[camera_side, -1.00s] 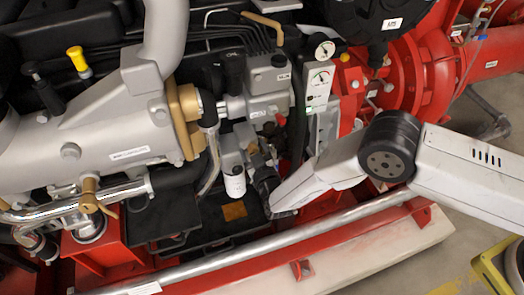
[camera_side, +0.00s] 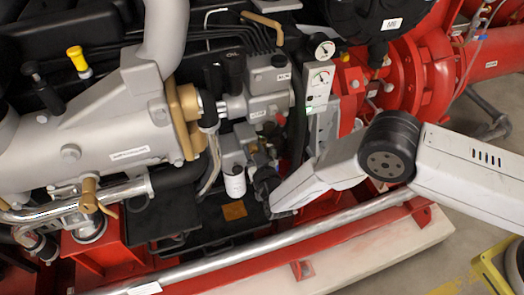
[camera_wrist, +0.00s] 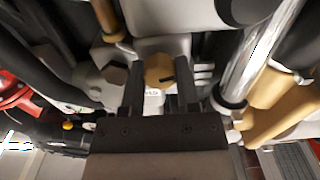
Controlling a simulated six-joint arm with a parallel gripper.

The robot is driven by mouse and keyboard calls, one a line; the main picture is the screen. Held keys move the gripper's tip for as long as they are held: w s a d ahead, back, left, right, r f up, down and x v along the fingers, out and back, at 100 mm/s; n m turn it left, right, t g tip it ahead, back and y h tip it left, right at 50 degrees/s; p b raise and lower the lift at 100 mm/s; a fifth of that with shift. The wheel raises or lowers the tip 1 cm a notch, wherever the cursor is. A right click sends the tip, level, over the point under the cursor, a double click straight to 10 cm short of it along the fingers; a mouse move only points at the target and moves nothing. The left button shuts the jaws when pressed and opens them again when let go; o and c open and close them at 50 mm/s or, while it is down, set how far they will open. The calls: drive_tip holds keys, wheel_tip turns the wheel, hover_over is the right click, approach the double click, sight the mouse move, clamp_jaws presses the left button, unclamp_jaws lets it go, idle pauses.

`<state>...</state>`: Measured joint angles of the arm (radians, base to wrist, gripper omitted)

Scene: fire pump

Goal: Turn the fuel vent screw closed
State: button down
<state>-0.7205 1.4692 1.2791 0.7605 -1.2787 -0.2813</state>
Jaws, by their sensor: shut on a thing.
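The fuel vent screw (camera_wrist: 158,70) is a brass-coloured knob with a dark slot mark, in the middle of the wrist view. The two dark fingers of my gripper (camera_wrist: 160,88) stand on either side of it and are shut on it. A white label behind the screw is partly covered by the fingers. In the side view my gripper (camera_side: 258,165) reaches in from the right to the grey pump housing, just right of a white filter (camera_side: 235,182). The screw is too small and too hidden to make out there.
A shiny metal pipe (camera_wrist: 258,55) and a brass fitting (camera_wrist: 275,105) lie close to the right of the fingers. A steel rail (camera_side: 270,243) runs below my arm in the side view.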

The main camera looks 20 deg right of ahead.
drive_tip(key=shift+m, duration=2.3)
drive_tip(key=shift+c, duration=1.7)
unclamp_jaws()
drive_tip(key=shift+s, duration=0.15)
drive_tip(key=s, duration=0.7)
drive_tip(key=shift+s, duration=0.3)
